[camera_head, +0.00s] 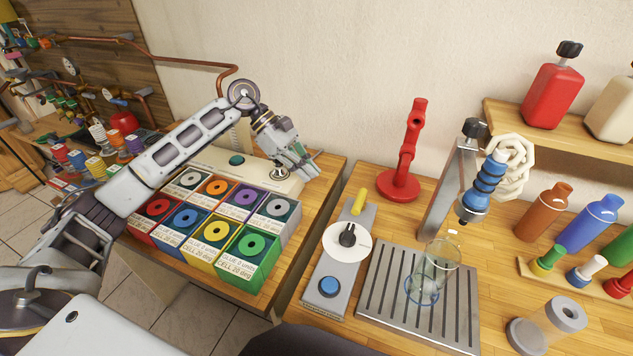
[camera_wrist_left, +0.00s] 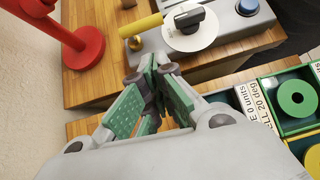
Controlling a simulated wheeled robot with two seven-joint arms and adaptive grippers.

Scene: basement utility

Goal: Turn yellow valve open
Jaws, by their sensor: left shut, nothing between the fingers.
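The yellow valve lever (camera_head: 358,201) sits at the far end of a narrow grey panel (camera_head: 329,270) on the right wooden bench. In the left wrist view the yellow lever (camera_wrist_left: 140,25) is at the top, on a brass-coloured pivot. My left gripper (camera_head: 314,170) is shut and empty, above the far right edge of the left bench, left of the lever and apart from it. In the left wrist view the green-padded fingers (camera_wrist_left: 160,72) are together below the lever. My right gripper is not in view.
The panel also bears a black knob on a white dial (camera_head: 347,239) and a blue button (camera_head: 329,287). A red stand (camera_head: 400,184) rises behind the lever. A glass (camera_head: 436,262) stands on a slatted tray (camera_head: 383,318). Coloured boxes (camera_head: 248,251) fill the left bench.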

